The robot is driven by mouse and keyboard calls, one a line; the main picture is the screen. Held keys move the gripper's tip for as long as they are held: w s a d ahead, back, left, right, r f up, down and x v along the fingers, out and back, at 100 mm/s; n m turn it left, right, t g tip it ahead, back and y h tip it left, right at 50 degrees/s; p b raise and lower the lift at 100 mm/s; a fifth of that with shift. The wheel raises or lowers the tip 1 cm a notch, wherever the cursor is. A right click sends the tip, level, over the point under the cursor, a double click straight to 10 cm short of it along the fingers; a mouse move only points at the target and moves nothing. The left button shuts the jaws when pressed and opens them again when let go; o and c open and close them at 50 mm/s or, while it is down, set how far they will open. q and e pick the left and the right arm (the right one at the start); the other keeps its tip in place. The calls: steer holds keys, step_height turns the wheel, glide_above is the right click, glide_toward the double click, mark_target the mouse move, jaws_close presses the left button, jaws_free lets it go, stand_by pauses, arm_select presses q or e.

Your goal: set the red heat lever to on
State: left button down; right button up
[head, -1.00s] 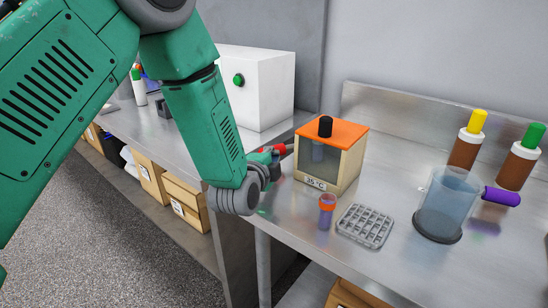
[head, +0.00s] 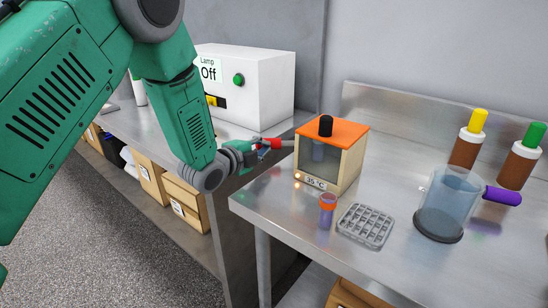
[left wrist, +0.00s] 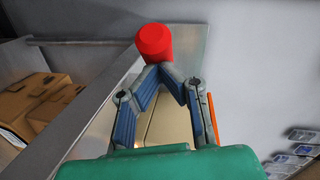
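The red heat lever (head: 270,143) sticks out from the left side of a small heater box with an orange lid (head: 345,133). The box front reads about 35 °C, and a small orange light (head: 298,176) glows beside the reading. My left gripper (head: 257,149) is at the lever's red end, on its left side. In the left wrist view, its blue-padded fingers (left wrist: 160,69) converge with their tips together, just below the red knob (left wrist: 154,42). They look shut but not around the knob; whether they touch it is unclear. My right gripper is not in view.
A white lamp box (head: 265,88) reading "Off" stands behind. In front of the heater are an orange-capped vial (head: 327,210) and a grey rack (head: 366,226). A clear beaker (head: 448,205) with a purple handle and two brown bottles stand at the right.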

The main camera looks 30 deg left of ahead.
arm_select(q)
steer(key=shift+w+a+f, duration=0.1)
steer(key=shift+w+a, duration=0.3)
steer(key=shift+w, duration=0.05)
steer(key=shift+a, duration=0.1)
stand_by(0.4)
